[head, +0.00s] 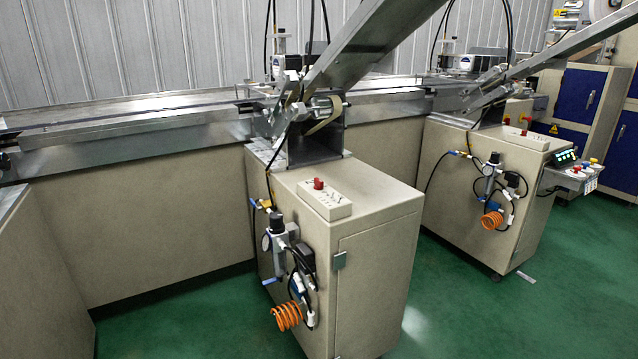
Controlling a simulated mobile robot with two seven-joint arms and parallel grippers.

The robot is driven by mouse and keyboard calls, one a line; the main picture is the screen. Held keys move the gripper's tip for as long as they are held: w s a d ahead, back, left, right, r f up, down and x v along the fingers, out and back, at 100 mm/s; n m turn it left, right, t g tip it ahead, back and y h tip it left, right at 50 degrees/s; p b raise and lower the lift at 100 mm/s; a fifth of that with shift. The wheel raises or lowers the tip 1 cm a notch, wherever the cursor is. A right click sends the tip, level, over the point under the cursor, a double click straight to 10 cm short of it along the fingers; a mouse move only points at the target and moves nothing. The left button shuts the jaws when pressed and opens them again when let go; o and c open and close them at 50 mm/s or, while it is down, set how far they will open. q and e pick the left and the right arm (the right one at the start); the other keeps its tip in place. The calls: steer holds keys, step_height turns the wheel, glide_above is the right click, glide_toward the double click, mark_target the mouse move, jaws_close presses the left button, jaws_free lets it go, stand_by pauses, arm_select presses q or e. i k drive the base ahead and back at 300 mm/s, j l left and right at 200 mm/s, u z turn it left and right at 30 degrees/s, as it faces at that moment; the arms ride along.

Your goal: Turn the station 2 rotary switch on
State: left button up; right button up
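A similar control box (523,139) with a red knob (524,132) sits on the farther cabinet (440,160) to the right. No station number is readable, so I cannot tell which one is station 2. The switches are too small to tell their type or position. Neither of my grippers is in view.
A long metal conveyor (130,125) runs along the back wall, with slanted metal chutes (365,50) above the cabinets. Air regulators and orange coiled hoses (287,316) stick out from the cabinet sides. Green floor (180,325) is open in front. Blue cabinets (578,95) stand at the right.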

mark_target(319, 183)
steer(key=z, duration=0.25)
steer(key=i+j+z, duration=0.2)
steer(key=z, duration=0.25)
steer(key=i+j+z, duration=0.15)
steer(key=j+z, duration=0.25)
steer(key=i+j+z, duration=0.1)
steer(key=j, duration=0.4)
steer(key=i+j, duration=0.15)
steer(key=j, duration=0.35)
steer(key=i+j+z, duration=0.15)
steer(key=j, duration=0.35)
